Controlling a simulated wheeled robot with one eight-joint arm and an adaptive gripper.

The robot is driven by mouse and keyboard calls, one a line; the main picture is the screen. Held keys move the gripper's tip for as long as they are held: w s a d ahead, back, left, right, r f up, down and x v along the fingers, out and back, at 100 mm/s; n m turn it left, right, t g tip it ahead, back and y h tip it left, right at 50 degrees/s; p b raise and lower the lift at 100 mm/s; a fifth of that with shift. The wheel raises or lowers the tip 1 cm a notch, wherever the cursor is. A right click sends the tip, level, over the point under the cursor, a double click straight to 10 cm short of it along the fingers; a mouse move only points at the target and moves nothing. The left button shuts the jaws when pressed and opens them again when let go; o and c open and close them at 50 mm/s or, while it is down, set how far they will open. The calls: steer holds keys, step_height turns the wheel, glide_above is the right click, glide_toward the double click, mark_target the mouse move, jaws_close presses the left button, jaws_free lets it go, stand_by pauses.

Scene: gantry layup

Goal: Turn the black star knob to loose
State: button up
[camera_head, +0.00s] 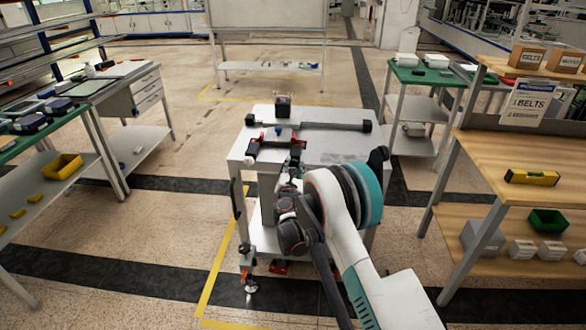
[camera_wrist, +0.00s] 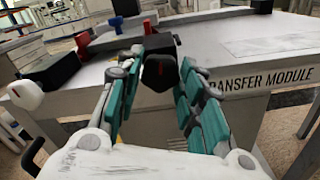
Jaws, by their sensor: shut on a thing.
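The black star knob (camera_wrist: 158,75) sits in front of the edge of the white transfer module table (camera_wrist: 262,40) in the wrist view, with a small red mark on its face. My gripper (camera_wrist: 160,62) is shut on the knob, with one teal-and-grey finger on its left and one on its right. In the head view my gripper (camera_head: 291,172) is at the near edge of the table (camera_head: 340,150). The knob cannot be made out there.
On the table are a black block with a red handle (camera_head: 254,147), a dark bar (camera_head: 330,126) and a black block (camera_head: 282,106). A wooden shelf (camera_head: 480,150) stands right, a bench with a yellow bin (camera_head: 63,167) left.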

steer(key=shift+f+n, duration=0.1)
steer(key=shift+n, duration=1)
steer(key=o, duration=1.1)
steer(key=shift+c, duration=0.2)
steer(key=shift+s, duration=0.1)
steer(key=s, duration=1.2)
steer(key=shift+a, duration=0.2)
steer(key=shift+w, duration=0.1)
